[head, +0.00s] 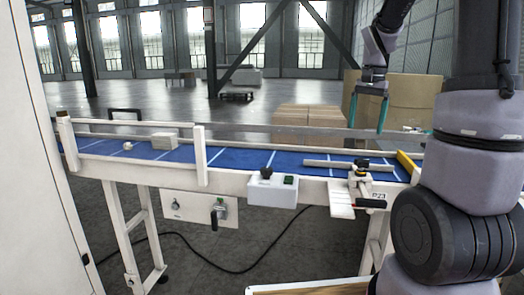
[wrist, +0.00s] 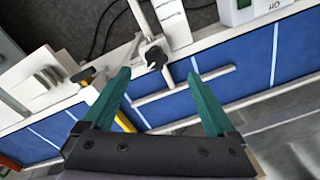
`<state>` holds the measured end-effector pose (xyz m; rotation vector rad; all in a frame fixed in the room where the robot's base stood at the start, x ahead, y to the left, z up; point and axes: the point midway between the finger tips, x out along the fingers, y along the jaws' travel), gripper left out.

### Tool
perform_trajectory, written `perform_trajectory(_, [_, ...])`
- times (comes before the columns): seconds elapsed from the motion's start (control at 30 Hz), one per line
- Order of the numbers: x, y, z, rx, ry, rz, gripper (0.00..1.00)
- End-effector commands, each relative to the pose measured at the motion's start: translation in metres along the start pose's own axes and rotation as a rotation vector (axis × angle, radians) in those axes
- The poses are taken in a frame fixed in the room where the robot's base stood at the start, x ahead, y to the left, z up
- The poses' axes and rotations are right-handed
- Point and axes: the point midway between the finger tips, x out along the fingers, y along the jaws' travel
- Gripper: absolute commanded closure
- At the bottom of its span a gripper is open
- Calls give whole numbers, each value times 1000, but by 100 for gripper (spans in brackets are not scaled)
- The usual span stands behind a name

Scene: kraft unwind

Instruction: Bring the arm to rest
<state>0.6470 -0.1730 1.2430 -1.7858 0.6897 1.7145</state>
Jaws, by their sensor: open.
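My gripper (head: 369,112) hangs in the air above the right end of the blue conveyor (head: 235,158), fingers pointing down. In the wrist view its two teal fingers (wrist: 160,82) are spread apart with nothing between them. The blue belt with white cross lines and a pale guide bar (wrist: 185,86) lies below the fingers, apart from them. The arm is bent, with its upper part at the right of the head view.
A pale block (head: 164,141) lies on the belt's left part. A control box (head: 272,191) and a clamp with a black knob (head: 362,163) sit along the near rail. A yellow bar (head: 407,164) crosses the right end. Cardboard boxes (head: 308,117) stand behind. A cable lies on the floor.

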Motion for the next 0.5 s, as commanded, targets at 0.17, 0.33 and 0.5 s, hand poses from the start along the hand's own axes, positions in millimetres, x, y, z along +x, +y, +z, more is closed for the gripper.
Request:
perform_trajectory(0.17, [-43, 3, 54, -105, 85, -135, 8])
perform_trajectory(0.33, [-72, 12, 111, -218, 183, -259, 8])
perform_trajectory(0.5, [-87, 25, 162, -320, 284, -361, 8])
